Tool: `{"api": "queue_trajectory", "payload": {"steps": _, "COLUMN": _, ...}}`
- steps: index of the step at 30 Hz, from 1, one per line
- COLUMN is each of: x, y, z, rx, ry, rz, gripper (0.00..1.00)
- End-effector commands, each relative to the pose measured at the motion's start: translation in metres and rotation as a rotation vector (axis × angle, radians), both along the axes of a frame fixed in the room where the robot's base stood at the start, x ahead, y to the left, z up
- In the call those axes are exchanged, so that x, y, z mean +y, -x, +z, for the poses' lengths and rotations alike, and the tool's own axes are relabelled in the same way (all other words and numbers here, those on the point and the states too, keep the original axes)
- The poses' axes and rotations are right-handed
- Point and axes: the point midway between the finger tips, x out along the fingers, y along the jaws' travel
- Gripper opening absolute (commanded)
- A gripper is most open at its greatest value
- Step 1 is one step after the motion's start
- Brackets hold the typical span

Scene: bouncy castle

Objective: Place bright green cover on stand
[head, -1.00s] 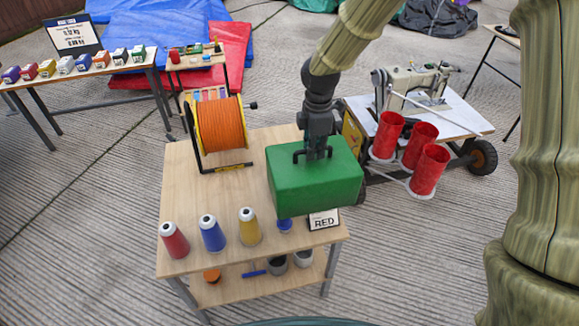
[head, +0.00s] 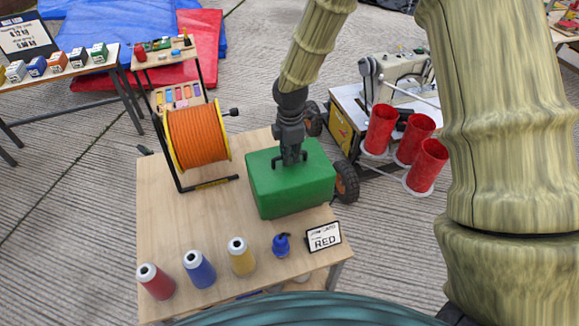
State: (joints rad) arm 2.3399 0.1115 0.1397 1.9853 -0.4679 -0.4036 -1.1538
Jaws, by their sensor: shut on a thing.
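The bright green box-shaped cover (head: 292,190) has a black handle on top. My gripper (head: 290,161) points down from above and is shut on that handle. The cover is upright, over the right part of the wooden table (head: 195,222). Its underside is hidden, so I cannot tell whether it touches the tabletop. Nothing in view is clearly marked as the stand.
An orange cable reel (head: 198,137) stands left of the cover. Cones of red (head: 157,284), blue (head: 199,270) and yellow (head: 241,258) thread, a blue bottle (head: 282,245) and a "RED" sign (head: 323,238) line the front. A sewing machine cart (head: 343,130) with red cylinders (head: 421,170) stands right.

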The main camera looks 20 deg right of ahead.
Motion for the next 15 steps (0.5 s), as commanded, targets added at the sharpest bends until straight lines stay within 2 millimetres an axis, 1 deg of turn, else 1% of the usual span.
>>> {"api": "queue_trajectory", "payload": {"steps": 8, "x": -0.001, "y": 0.000, "z": -0.013, "rx": 0.000, "ry": 0.000, "rz": -0.002, "gripper": 0.00}}
{"api": "queue_trajectory", "payload": {"steps": 15, "x": -0.001, "y": 0.001, "z": -0.040, "rx": 0.000, "ry": 0.000, "rz": -0.002, "gripper": 0.00}}
